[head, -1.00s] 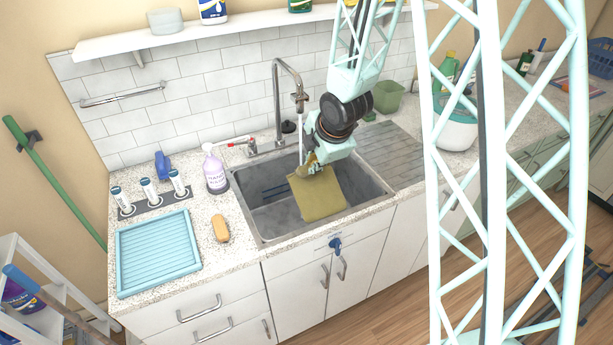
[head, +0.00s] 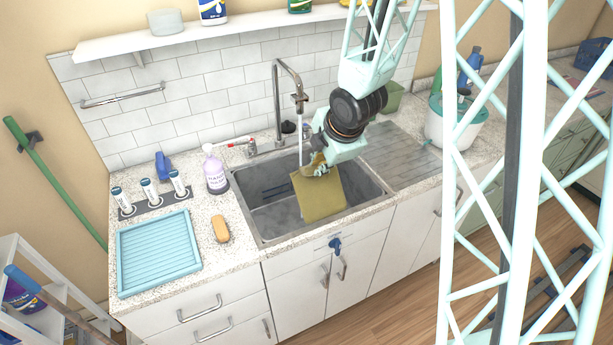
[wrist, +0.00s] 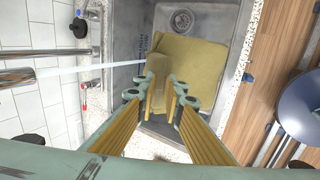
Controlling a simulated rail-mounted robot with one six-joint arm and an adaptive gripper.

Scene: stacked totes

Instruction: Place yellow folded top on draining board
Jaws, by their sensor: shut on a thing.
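The yellow folded top (head: 320,197) hangs in the sink opening, tilted, its lower edge near the sink's front rim. In the wrist view the top (wrist: 195,58) spreads out beyond my fingers, over the basin. My gripper (head: 317,169) is shut on its upper edge; in the wrist view my fingertips (wrist: 160,88) pinch a raised fold. Whether the top touches the basin I cannot tell. A grey ribbed draining board (head: 402,152) lies right of the sink. A light blue ribbed tray (head: 158,252) lies on the counter at the left.
The tap (head: 288,90) stands behind the sink (head: 262,215), close left of my gripper, with a pale stream below its spout. A soap bottle (head: 214,170) and orange sponge (head: 220,229) stand left of the sink. A white-and-teal container (head: 450,128) stands right of the grey board, whose surface is clear.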

